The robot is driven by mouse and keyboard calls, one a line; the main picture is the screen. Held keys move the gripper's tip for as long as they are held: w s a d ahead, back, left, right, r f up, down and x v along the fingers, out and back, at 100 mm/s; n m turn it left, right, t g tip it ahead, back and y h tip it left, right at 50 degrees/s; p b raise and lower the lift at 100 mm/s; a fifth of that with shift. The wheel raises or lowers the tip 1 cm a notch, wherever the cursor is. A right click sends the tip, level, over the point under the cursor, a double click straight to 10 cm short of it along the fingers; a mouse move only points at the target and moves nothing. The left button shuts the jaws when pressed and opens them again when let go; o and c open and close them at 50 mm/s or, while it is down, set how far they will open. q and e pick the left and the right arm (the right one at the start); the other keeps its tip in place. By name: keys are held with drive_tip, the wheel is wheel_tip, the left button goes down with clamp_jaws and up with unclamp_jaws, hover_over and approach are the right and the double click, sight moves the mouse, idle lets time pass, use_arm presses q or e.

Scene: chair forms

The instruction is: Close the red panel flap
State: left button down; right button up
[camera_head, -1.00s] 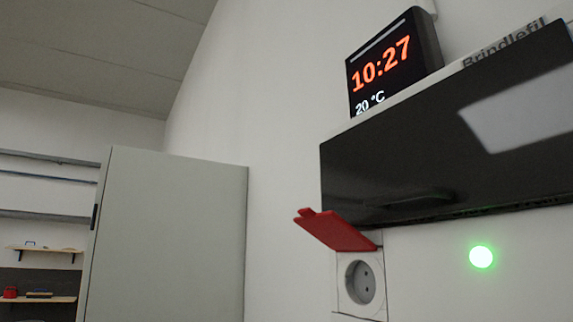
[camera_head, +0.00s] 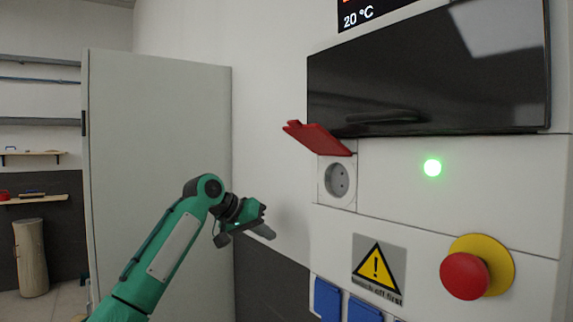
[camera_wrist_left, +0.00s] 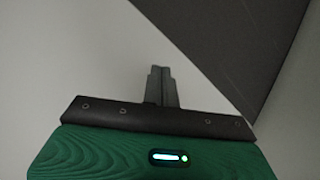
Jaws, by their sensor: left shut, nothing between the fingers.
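The red panel flap (camera_head: 318,138) stands open in the head view, sticking out to the left above a round socket (camera_head: 338,180) on the white panel. My left gripper (camera_head: 268,232) is below and to the left of the flap, apart from it, in front of the wall. Its fingers are shut and empty; in the left wrist view the fingers (camera_wrist_left: 161,82) lie together, with only wall surfaces beyond them. The right gripper is not in view.
A dark screen (camera_head: 430,80) sits above the socket. A green light (camera_head: 432,168), a warning sign (camera_head: 378,268), a red button (camera_head: 465,276) and blue socket covers (camera_head: 327,298) are on the panel. A grey cabinet (camera_head: 155,130) stands at the left.

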use_arm(q)
drive_tip(key=s+d+r+m, duration=0.1)
drive_tip(key=s+r, duration=0.2)
drive_tip(key=r, duration=0.4)
drive_tip(key=s+r+m, duration=0.1)
drive_tip(key=s+r, duration=0.3)
drive_tip(key=r, duration=0.3)
drive_tip(key=s+d+r+m+y+p, duration=0.1)
drive_tip(key=s+r+m+p, duration=0.3)
drive_tip(key=s+r, duration=2.2)
drive_tip(key=p, duration=0.3)
hover_over(313, 138)
drive_tip(key=a, duration=0.2)
drive_tip(key=shift+m+g, duration=0.3)
drive_tip(key=shift+g, duration=0.1)
drive_tip(key=f, duration=0.8)
drive_tip(key=shift+s+d+f, duration=0.2)
drive_tip(key=shift+f, duration=0.1)
drive_tip(key=f, duration=0.1)
drive_tip(key=f+p, duration=0.1)
drive_tip(key=a+f, duration=0.1)
drive_tip(key=shift+s+a+f, duration=0.1)
drive_tip(key=shift+s, duration=0.3)
drive_tip(key=shift+s+a+f, duration=0.1)
drive_tip(key=shift+s+f, duration=0.05)
drive_tip(key=shift+f, duration=0.3)
